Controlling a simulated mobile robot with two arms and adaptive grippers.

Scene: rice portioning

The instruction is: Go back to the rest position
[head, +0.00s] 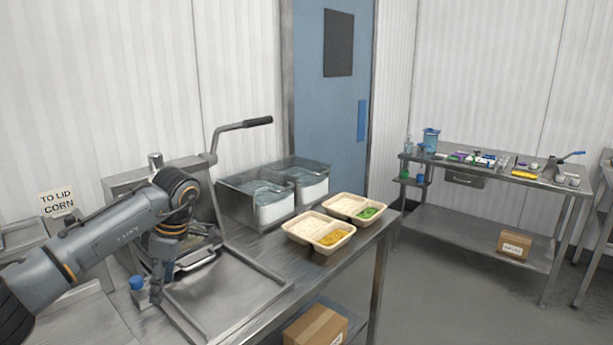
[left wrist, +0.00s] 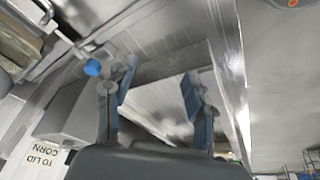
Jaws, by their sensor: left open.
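My left arm comes in from the left in the head view. Its gripper (head: 158,283) points down over the steel work surface near the metal frame at the front left. In the left wrist view the two fingers of my left gripper (left wrist: 155,100) stand well apart, with nothing between them. My right gripper is not in either view.
Two compartment trays, one with yellow food (head: 318,233) and one with green (head: 355,209), sit on the bench's right. Behind them are lidded steel bins (head: 241,206). A lever handle (head: 257,122) rises above the bench. A second steel table (head: 497,174) stands at the far right, with floor between.

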